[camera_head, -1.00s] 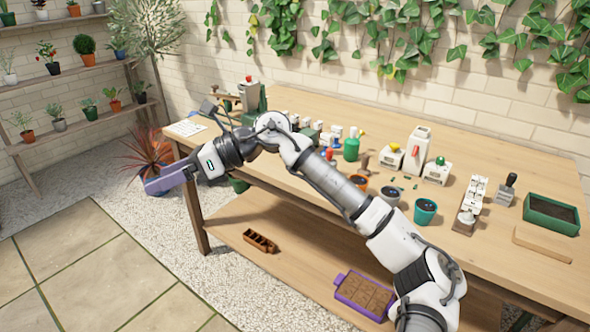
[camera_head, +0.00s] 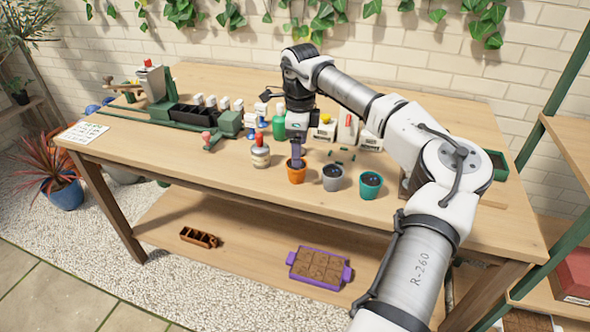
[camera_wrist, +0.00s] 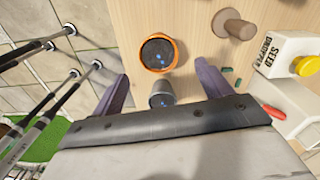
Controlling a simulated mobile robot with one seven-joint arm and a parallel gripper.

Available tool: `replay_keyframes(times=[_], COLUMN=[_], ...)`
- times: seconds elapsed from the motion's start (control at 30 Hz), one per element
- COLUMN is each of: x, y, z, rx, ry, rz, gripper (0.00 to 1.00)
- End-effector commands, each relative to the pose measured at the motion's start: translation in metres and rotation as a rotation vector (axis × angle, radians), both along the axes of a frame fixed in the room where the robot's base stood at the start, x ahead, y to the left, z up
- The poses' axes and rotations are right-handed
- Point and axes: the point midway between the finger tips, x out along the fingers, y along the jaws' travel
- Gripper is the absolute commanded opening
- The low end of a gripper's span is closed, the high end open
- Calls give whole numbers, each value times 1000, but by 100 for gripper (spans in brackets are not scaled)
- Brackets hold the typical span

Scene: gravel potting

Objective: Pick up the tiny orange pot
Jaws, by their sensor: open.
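The orange pot (camera_head: 297,176) stands upright near the front edge of the workbench, left of a grey pot (camera_head: 332,183) and a teal pot (camera_head: 370,190). Dark contents with bluish bits show inside it. My gripper (camera_head: 298,162) points down over the orange pot, and its purple fingers hide part of the pot's rim. In the wrist view my gripper (camera_wrist: 162,72) is open with nothing clamped. There the orange pot (camera_wrist: 158,69) lies just beyond the fingertips, and the grey pot (camera_wrist: 161,100) shows between the fingers, partly hidden by the gripper body.
A bottle (camera_head: 261,155) stands just left of the orange pot. A white seed dropper box (camera_wrist: 288,55) and a brown round-ended object (camera_wrist: 232,25) are near it. A green bottle (camera_head: 279,126) stands behind. The bench's left front is mostly clear.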

Motion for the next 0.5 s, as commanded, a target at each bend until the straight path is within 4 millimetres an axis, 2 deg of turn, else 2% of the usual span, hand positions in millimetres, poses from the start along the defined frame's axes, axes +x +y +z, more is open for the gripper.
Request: replay_keyframes(times=[0.1,0.37,0.5], x=[0,0,-1], y=[1,3,5], z=[-16,-31,-49], rx=[2,3,3], ry=[1,1,2], rz=[1,2,2], gripper=[77,77,77])
